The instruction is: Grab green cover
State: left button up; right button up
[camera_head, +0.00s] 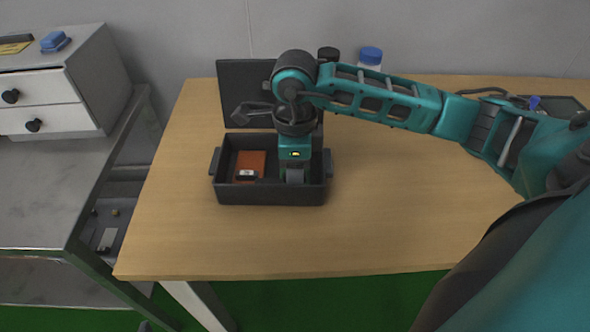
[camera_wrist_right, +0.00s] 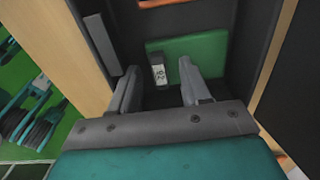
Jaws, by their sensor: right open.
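The green cover (camera_wrist_right: 208,50) lies in the dark box in the right wrist view, with a white label (camera_wrist_right: 158,74) near its edge. In the head view my right gripper hides it. My right gripper (camera_wrist_right: 160,66) is open, with its fingers pointing at the cover and the label showing between them. Whether the fingers touch the cover I cannot tell. In the head view the right gripper (camera_head: 294,178) points down into the right half of the box (camera_head: 268,196). My left gripper is out of view.
An orange-red cover (camera_head: 250,161) with a label lies in the box's left half. The open lid (camera_head: 245,90) stands behind. A blue-capped bottle (camera_head: 370,57) and a dark-capped one are at the back. The wooden table (camera_head: 230,240) is clear in front; drawers (camera_head: 45,90) stand left.

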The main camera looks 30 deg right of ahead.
grip_shut()
dwell(0.4)
jog(key=shift+r, duration=0.1)
